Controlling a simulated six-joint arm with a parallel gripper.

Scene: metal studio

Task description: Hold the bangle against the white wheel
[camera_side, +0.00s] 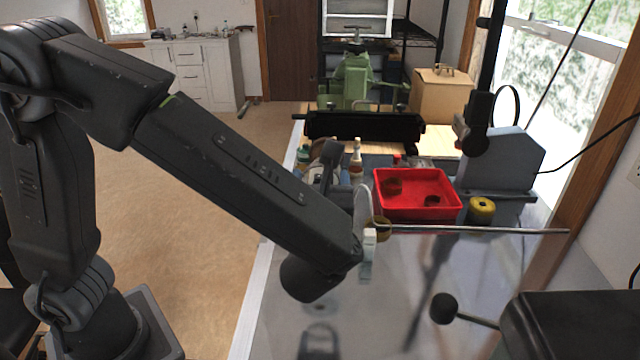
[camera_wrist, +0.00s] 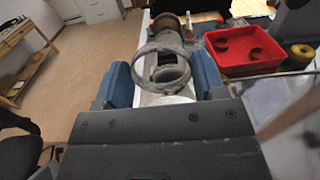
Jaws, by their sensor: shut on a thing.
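The bangle is a grey ring (camera_wrist: 160,47) between the two blue-padded fingers of my gripper (camera_wrist: 160,78) in the wrist view. My gripper is shut on it. In the side view my gripper (camera_side: 350,215) is largely hidden behind my arm, above the bench. A pale, narrow, rounded shape (camera_side: 362,208) stands beside it; I cannot tell whether it is the white wheel or the bangle. A white surface (camera_wrist: 165,99) shows just below the ring in the wrist view. Whether the bangle touches the wheel cannot be made out.
A red tray (camera_side: 415,213) with dark pieces stands to the right, beside a yellow roll (camera_side: 481,210) and a grey machine (camera_side: 500,160). A brown cylinder (camera_side: 381,228) is close to my gripper. A clear panel with a metal top rod (camera_side: 480,230) stands in front.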

